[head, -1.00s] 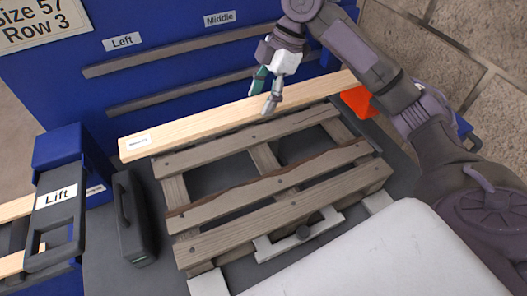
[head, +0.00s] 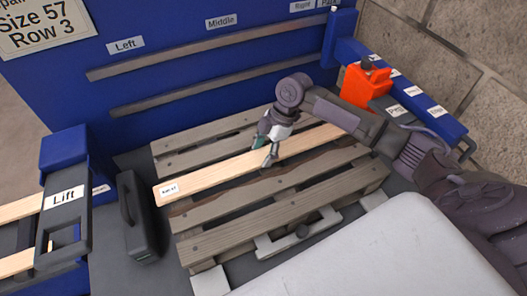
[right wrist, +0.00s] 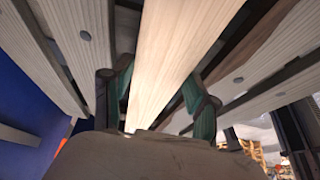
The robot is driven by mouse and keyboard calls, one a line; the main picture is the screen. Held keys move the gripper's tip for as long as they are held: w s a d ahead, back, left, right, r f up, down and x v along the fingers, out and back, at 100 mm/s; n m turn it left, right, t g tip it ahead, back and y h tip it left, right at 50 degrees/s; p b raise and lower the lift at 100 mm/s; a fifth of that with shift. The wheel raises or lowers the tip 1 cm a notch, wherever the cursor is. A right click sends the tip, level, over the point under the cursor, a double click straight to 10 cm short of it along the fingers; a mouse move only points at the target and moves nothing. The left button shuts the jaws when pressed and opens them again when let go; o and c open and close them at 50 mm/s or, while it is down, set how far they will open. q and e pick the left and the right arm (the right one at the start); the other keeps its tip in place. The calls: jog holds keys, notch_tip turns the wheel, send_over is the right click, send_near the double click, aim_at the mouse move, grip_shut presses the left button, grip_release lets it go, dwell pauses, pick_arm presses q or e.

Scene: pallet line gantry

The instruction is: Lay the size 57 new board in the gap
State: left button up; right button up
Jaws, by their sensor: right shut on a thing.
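The new board (head: 225,173) is pale, clean wood with a small label on its left end. It lies lengthwise over the gap in the grey pallet (head: 285,208), between the second slat from the back and a slat with a dark ragged edge (head: 215,204). I cannot tell whether it touches the pallet or hangs just above it. My right gripper (head: 268,150) is shut on the board near its middle. In the right wrist view the board (right wrist: 175,60) runs between the two fingers (right wrist: 155,100). My arm hides part of its right end. My left gripper is not in view.
A blue rack (head: 190,55) with labelled ledges stands behind the pallet. An orange block (head: 366,88) stands at back right. A pale panel (head: 390,255) fills the front right.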

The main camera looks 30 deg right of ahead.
jog(key=shift+f, duration=0.5)
jog(key=o, duration=1.4)
jog(key=shift+c, duration=0.2)
jog(key=shift+r, duration=0.1)
jog(key=b+v, duration=0.1)
jog(key=v, duration=1.1)
jog(key=shift+b, duration=0.4)
